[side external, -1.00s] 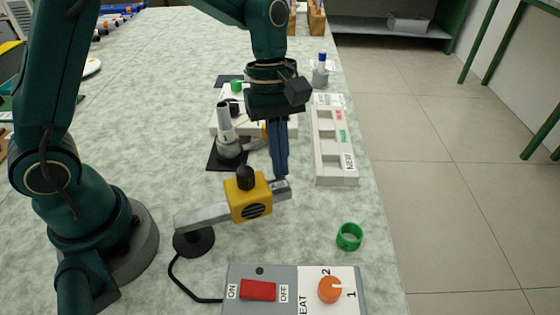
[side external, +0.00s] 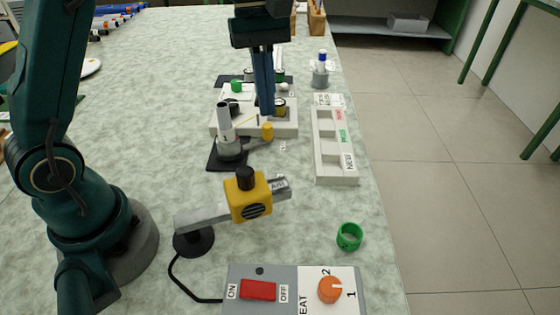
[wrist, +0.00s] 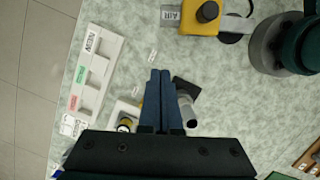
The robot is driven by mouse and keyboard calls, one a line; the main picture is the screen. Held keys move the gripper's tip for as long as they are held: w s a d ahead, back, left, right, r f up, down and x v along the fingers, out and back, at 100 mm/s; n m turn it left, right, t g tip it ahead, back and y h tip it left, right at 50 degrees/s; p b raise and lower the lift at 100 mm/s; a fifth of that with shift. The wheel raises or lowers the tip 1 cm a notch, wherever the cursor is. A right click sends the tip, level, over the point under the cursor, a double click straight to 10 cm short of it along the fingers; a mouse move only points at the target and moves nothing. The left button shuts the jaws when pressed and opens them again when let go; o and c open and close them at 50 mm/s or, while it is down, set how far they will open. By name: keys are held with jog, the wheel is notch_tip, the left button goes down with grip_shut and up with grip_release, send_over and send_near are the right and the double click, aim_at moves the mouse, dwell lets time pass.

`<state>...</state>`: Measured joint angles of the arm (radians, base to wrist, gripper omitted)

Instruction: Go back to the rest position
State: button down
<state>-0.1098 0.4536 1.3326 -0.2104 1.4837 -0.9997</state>
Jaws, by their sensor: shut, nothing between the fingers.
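My gripper (side external: 266,108) is shut and empty, its blue fingers pressed together and pointing down above the bench. In the side view it shows in front of a white tray (side external: 224,128) with small parts on it; how high it is above the tray I cannot tell. In the wrist view the fingertips (wrist: 160,73) meet over bare bench, near a grey nozzle stand.
The nozzle stand (side external: 226,127) marked 1 is close left of my gripper. A white labelled rack (side external: 333,170), a green ring (side external: 349,236) and a control box (side external: 283,288) are on the bench. Much of the left bench is clear.

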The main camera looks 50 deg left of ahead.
jog(key=s+r+m+t+y, duration=0.1)
jog(key=s+r+m+t, duration=0.2)
jog(key=s+r, duration=0.45)
jog(key=s+a+f+m+t+y, duration=0.1)
jog(key=s+f+m+t, duration=0.2)
jog(key=s+f+m, duration=0.3)
jog(key=f+m, duration=0.1)
jog(key=m, duration=0.3)
jog(key=shift+s+t+y, duration=0.2)
jog(key=shift+t+y, duration=0.1)
jog(key=shift+t, duration=0.1)
